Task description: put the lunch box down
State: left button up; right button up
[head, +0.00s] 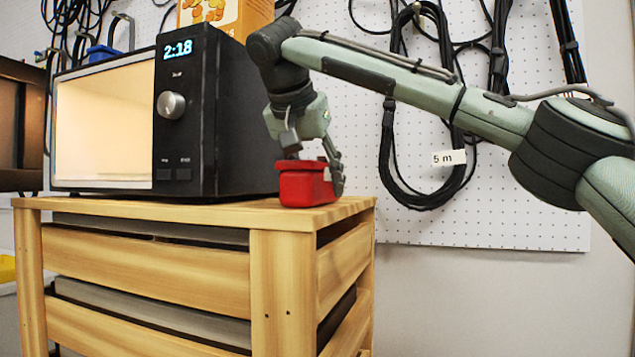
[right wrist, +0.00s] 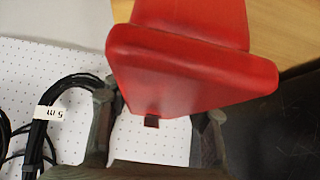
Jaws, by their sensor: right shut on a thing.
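The red lunch box (head: 303,188) is at the right end of the wooden cabinet top (head: 225,215), beside the microwave. Its underside looks level with the top; I cannot tell whether it is fully resting there. My right gripper (head: 318,172) comes down from above and is shut on the lunch box. In the right wrist view the lunch box (right wrist: 190,70) fills the upper middle, with the fingers (right wrist: 158,125) at its near end. My left gripper is not in view.
A black microwave (head: 204,120) with a lit window stands just left of the lunch box. An orange box (head: 238,14) sits on the microwave. Black cables (head: 400,150) hang on a white pegboard (head: 520,200) behind. The cabinet's right edge is close to the lunch box.

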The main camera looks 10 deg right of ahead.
jog(key=o, duration=1.6)
jog(key=shift+c, duration=0.2)
jog(key=v, duration=1.2)
jog(key=shift+s, duration=0.1)
